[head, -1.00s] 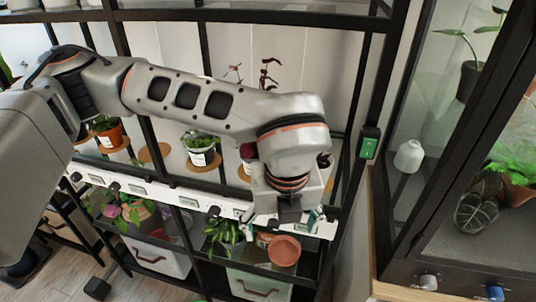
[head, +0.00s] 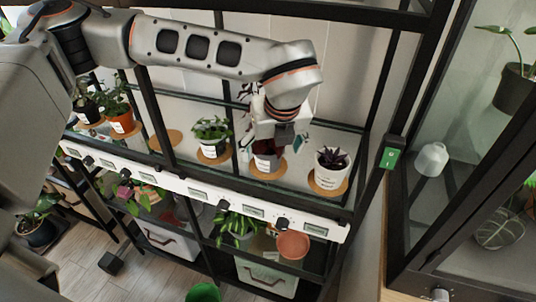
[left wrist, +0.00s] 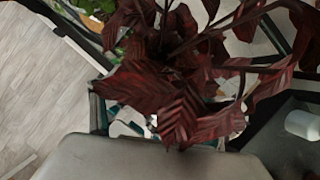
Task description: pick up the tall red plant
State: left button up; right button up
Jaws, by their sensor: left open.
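The tall red plant has dark red leaves and a pale, labelled pot (head: 264,163) on the upper glass shelf in the head view. Some of its leaves show behind my arm, and its middle is hidden by the gripper. In the left wrist view its red leaves (left wrist: 150,85) fill the area in front of the fingers and cover much of them. My left gripper (head: 274,143) is open at the plant, just above the pot, with its fingers to either side. I cannot tell whether they touch it. My right gripper is in neither view.
A dark rosette plant in a white pot (head: 328,172) stands close on the right. A green plant in a white pot (head: 212,140) stands on the left, beyond it an empty cork coaster (head: 166,139). Black shelf posts and a glass cabinet (head: 470,150) flank the space.

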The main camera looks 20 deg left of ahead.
aim_at(268, 148)
pick_arm(q)
jog(key=shift+w+a+r+p, duration=0.15)
jog(key=shift+w+a, duration=0.2)
jog(key=shift+w, duration=0.25)
jog(key=shift+w+a+f+p, duration=0.15)
jog(key=shift+w+a, duration=0.2)
jog(key=shift+w, duration=0.2)
jog(key=shift+w+a+f, duration=0.35)
jog(key=shift+w+f, duration=0.2)
jog(key=shift+f, duration=0.25)
jog(key=shift+w+f+p, duration=0.25)
jog(key=shift+f+p, duration=0.1)
jog(key=shift+f, duration=0.2)
jog(key=shift+c, duration=1.1)
jog(key=c, duration=1)
